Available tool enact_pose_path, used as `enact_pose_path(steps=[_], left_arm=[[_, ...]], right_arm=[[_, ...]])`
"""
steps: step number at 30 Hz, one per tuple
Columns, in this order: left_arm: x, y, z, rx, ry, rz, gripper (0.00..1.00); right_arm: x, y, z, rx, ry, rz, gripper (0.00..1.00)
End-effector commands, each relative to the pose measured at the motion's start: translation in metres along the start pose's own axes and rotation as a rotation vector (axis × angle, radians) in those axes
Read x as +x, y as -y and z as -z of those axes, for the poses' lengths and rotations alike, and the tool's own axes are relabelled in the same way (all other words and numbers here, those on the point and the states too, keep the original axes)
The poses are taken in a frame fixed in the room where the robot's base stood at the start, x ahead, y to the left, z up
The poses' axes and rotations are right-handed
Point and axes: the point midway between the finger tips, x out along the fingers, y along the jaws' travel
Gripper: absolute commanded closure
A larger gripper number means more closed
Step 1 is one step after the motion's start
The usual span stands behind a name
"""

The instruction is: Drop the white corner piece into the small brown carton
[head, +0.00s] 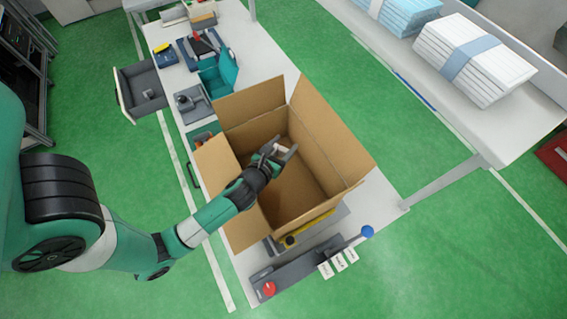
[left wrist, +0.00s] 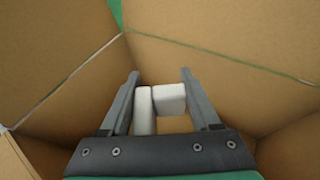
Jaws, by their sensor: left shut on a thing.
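My left gripper (head: 284,152) is over the open brown carton (head: 322,150), with its fingers inside the carton's opening. It is shut on the white corner piece (left wrist: 168,97), an L-shaped block that sits between the two fingers in the left wrist view. The gripper also shows in the left wrist view (left wrist: 160,80). In the head view only a small part of the white piece shows at the fingers. The carton's flaps stand open, and part of its inside is hidden by my arm. My right gripper is not in view.
The carton stands on a white bench (head: 240,262). In front of it is a grey device with a red button (head: 269,288) and a blue-knobbed lever (head: 367,231). A teal box (head: 222,72) and an open grey drawer (head: 143,88) are behind. White stacks (head: 470,58) lie on the right table.

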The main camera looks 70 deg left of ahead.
Motion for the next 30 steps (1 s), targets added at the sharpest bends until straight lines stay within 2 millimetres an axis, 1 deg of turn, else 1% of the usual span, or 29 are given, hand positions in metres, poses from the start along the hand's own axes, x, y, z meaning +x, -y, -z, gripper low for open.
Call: enact_pose_path(steps=[1, 2, 3, 7, 15, 17, 19, 23, 27, 30], left_arm=[[0.000, 0.000, -0.001, 0.000, 0.000, 0.000, 0.88], [0.000, 0.000, -0.001, 0.000, 0.000, 0.000, 0.33], [0.000, 0.000, 0.000, 0.000, 0.000, 0.000, 0.26], [0.000, 0.000, 0.000, 0.000, 0.000, 0.000, 0.03], [0.000, 0.000, 0.000, 0.000, -0.001, 0.000, 0.02], [-0.002, 0.000, 0.000, 0.000, -0.001, 0.001, 0.02], [-0.008, 0.001, 0.000, 0.001, -0.002, 0.002, 0.02], [-0.032, 0.001, -0.001, 0.003, -0.002, 0.004, 0.02], [-0.068, 0.002, 0.000, 0.005, -0.002, 0.009, 0.02], [-0.091, 0.002, 0.000, 0.005, -0.001, 0.008, 0.02]], right_arm=[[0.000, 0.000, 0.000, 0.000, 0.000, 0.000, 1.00], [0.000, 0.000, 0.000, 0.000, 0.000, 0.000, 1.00], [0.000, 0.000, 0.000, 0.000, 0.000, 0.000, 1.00], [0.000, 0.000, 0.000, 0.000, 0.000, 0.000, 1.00], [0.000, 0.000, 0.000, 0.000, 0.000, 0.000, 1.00], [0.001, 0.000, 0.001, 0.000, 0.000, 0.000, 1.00], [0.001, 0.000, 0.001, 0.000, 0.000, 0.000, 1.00], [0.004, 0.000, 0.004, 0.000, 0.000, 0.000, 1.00], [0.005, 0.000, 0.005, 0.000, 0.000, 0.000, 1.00], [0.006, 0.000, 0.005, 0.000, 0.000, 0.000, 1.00]])
